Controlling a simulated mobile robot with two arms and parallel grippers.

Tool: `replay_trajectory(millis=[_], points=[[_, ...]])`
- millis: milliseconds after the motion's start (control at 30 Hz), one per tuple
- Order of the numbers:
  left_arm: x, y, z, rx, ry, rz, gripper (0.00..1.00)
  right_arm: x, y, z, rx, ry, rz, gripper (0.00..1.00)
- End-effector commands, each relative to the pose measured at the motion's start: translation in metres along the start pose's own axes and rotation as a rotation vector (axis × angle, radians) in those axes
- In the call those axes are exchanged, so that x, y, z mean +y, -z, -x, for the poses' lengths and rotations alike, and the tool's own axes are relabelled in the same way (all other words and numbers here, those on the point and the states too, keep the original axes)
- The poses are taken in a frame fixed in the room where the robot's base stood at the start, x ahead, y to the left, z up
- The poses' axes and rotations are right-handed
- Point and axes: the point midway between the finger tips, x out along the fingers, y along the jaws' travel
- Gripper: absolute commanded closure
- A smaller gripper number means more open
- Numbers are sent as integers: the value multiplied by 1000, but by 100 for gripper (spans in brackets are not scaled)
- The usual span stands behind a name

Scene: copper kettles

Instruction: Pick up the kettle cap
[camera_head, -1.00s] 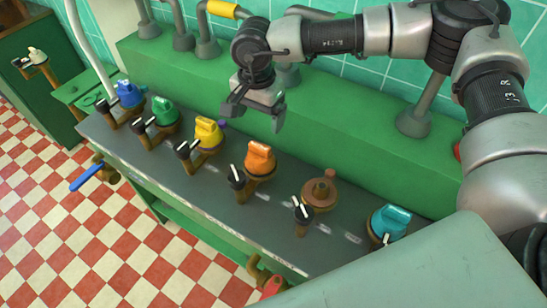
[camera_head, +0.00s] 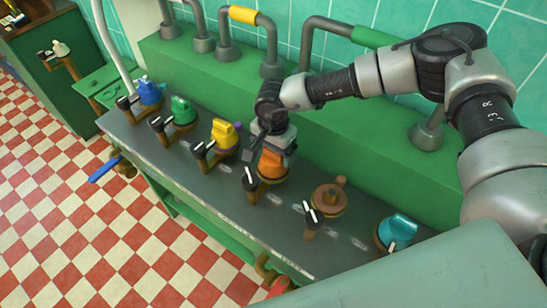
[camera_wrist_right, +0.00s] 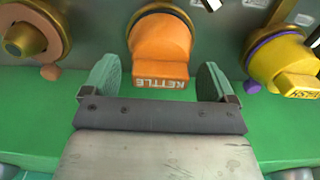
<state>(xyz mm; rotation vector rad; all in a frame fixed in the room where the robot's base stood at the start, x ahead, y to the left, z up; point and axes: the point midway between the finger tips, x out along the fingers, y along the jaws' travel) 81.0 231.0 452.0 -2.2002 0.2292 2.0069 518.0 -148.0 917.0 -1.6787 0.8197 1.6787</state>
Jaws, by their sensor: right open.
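An orange kettle cap (camera_head: 272,165) sits on its kettle in the middle of the counter row. My right gripper (camera_head: 268,146) is right above it in the head view and partly hides it. In the right wrist view the orange cap (camera_wrist_right: 160,48), marked "KETTLE", lies between and just beyond the two green fingers of my open right gripper (camera_wrist_right: 158,82). I see no finger touching it. Other caps are blue (camera_head: 150,93), green (camera_head: 182,110), yellow (camera_head: 224,133) and teal (camera_head: 398,230). A copper kettle (camera_head: 328,198) shows no coloured cap. My left gripper is not in view.
The kettles stand in a row on a grey counter (camera_head: 225,185), with black-and-white handles along the front. A green ledge with grey pipes (camera_head: 271,65) runs behind. The yellow cap (camera_wrist_right: 285,68) and the uncapped kettle (camera_wrist_right: 30,35) flank the fingers in the wrist view.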

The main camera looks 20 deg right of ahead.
Motion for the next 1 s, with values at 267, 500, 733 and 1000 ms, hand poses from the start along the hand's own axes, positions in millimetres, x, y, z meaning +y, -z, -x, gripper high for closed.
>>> replay_trajectory(millis=[267, 500, 733, 1000], points=[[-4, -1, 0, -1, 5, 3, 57, 0, 0, 0, 0, 0, 0, 45], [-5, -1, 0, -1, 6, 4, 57, 0, 0, 1, 0, 1, 0, 64], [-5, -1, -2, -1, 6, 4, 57, -1, 0, 5, 0, 4, -1, 64], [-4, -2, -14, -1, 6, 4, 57, -1, 1, 38, 0, 6, -1, 64]])
